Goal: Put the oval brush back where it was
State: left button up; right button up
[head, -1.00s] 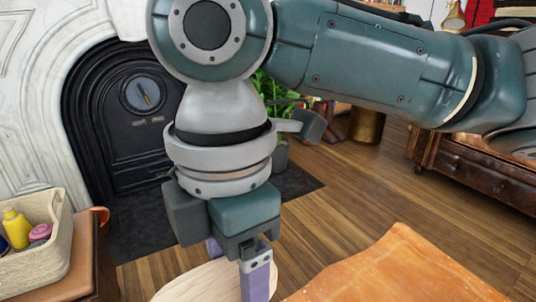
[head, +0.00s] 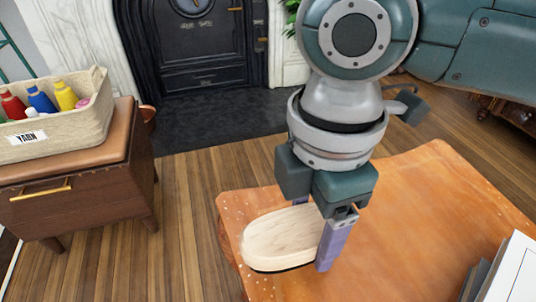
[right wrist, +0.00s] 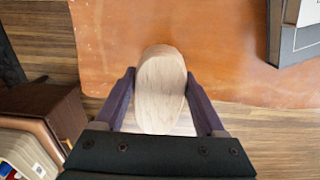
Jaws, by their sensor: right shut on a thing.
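The oval brush (head: 282,238) has a pale wooden back and a dark underside edge. My right gripper (head: 318,232) is shut on it, with one purple finger on each side. In the right wrist view the brush (right wrist: 160,88) lies between the two fingers, its far end over the orange leather top (right wrist: 110,40). In the head view the brush is level, over the near-left corner of the leather top (head: 420,200). I cannot tell whether it touches that surface. My left gripper is not in view.
Books (head: 510,270) lie on the right of the leather top, also in the right wrist view (right wrist: 295,35). A yarn basket (head: 60,115) with coloured bottles stands on a brown cabinet (head: 80,185) at left. Wooden floor (head: 190,215) lies between.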

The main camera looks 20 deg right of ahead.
aim_at(307, 248)
notch_tip(307, 248, down, 5)
jog(key=b, duration=0.2)
jog(key=shift+f+b, duration=0.1)
jog(key=shift+b, duration=0.3)
jog(key=o, duration=1.4)
jog(key=shift+f, duration=0.1)
